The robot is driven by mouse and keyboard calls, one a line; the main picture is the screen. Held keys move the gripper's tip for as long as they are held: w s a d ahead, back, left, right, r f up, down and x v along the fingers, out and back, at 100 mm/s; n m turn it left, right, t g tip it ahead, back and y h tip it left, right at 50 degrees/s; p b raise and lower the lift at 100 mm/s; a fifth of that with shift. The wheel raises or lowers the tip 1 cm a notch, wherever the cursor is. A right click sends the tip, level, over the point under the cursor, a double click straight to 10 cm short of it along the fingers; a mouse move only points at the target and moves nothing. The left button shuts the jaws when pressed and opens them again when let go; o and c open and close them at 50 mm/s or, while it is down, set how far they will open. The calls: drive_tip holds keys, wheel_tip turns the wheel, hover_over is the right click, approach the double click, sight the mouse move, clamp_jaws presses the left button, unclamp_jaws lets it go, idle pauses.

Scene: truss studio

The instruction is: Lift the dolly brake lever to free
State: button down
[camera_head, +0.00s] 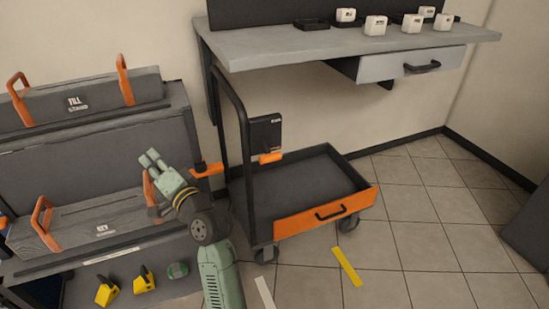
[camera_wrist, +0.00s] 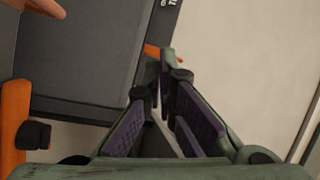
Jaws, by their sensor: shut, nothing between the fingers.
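The dolly (camera_head: 255,195) has a dark tray, an orange front and a tall black push handle. A black labelled panel (camera_head: 265,133) is mounted by the handle. An orange tab at the panel's lower edge looks like the brake lever (camera_head: 270,158); it sits low. Another orange piece (camera_head: 208,170) sticks out to the left of the handle post. My gripper (camera_head: 149,157) is to the left of the dolly, apart from the tab, pointing up-left. In the wrist view its fingers (camera_wrist: 162,72) come together at the tips with nothing between. A small orange part shows behind the tips; I cannot tell which.
A dark shelf rack on the left holds the FILL case (camera_head: 85,98) and the KEY case (camera_head: 85,222), both with orange handles. A grey workbench (camera_head: 340,45) overhangs behind the dolly. A yellow floor strip (camera_head: 347,267) lies in front.

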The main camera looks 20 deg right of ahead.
sight(267, 149)
drive_tip(key=s+d+f+m+t+h+p, duration=0.1)
drive_tip(key=s+d+f+m+h, duration=0.1)
drive_tip(key=d+f+m, duration=0.3)
drive_tip(key=s+d+f+m+t+h+p, duration=0.1)
drive_tip(key=s+d+f+m+h, duration=0.2)
drive_tip(key=d+m, duration=1)
drive_tip(key=s+d+f+m+t+h, duration=0.1)
drive_tip(key=s+d+f+m+h, duration=0.2)
drive_tip(key=s+d+f+m, duration=0.2)
drive_tip(key=d+f+m, duration=0.2)
drive_tip(key=d+m, duration=0.2)
drive_tip(key=d, duration=0.2)
drive_tip(key=shift+s+d+f+p, duration=0.15)
drive_tip(key=shift+s+f+p, duration=0.05)
drive_tip(key=shift+f+p, duration=0.2)
drive_tip(key=w+r+p, duration=0.4)
drive_tip(key=w+r, duration=0.2)
drive_tip(key=w, duration=0.1)
drive_tip(key=shift+w+r, duration=0.15)
